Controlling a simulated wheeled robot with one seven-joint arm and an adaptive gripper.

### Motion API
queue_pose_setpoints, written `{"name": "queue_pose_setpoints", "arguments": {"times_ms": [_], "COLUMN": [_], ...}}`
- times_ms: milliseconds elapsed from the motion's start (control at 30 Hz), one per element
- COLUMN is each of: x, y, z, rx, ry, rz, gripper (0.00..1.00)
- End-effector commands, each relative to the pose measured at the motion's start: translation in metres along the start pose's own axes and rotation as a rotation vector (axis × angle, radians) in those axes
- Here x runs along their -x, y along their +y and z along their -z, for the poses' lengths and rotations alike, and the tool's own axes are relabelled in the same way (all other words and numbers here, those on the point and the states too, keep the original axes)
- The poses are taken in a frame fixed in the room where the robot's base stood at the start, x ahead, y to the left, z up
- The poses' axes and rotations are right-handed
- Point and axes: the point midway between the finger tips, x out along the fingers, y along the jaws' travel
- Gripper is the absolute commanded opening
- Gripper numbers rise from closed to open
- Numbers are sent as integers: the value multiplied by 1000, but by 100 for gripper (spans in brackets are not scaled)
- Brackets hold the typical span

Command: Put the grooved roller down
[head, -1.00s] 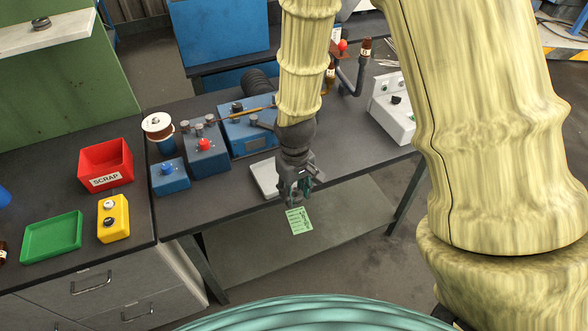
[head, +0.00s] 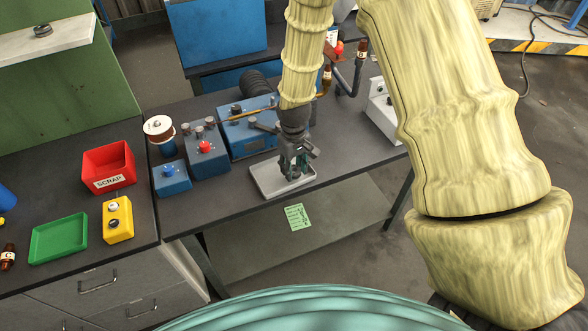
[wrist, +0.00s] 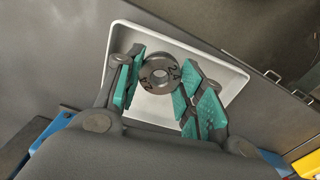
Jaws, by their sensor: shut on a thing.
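My gripper (wrist: 160,84) is shut on the grooved roller (wrist: 158,75), a grey metal ring with a centre hole and dark markings on its face. The teal finger pads sit on either side of it. Below it is a white shallow tray (wrist: 120,42), and the roller shows inside the tray's outline in the wrist view. In the head view my gripper (head: 292,172) is over the white tray (head: 262,187) at the bench's front edge. The roller is mostly hidden there by the fingers. I cannot tell whether it touches the tray floor.
Blue control boxes (head: 207,158) stand behind and left of the tray. A white control box (head: 383,112) is at the right. A red SCRAP bin (head: 108,168), a green tray (head: 58,238) and a yellow button box (head: 117,220) are on the left bench.

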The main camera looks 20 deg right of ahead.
Motion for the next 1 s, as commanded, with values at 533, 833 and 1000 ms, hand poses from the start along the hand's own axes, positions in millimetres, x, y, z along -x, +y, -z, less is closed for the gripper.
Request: {"name": "queue_pose_setpoints", "arguments": {"times_ms": [533,833,1000], "x": [-20,-20,-20], "y": [0,0,0], "z": [0,0,-1], "rx": [0,0,0], "ry": [0,-1,-1], "rz": [0,0,0], "gripper": [14,60,60]}}
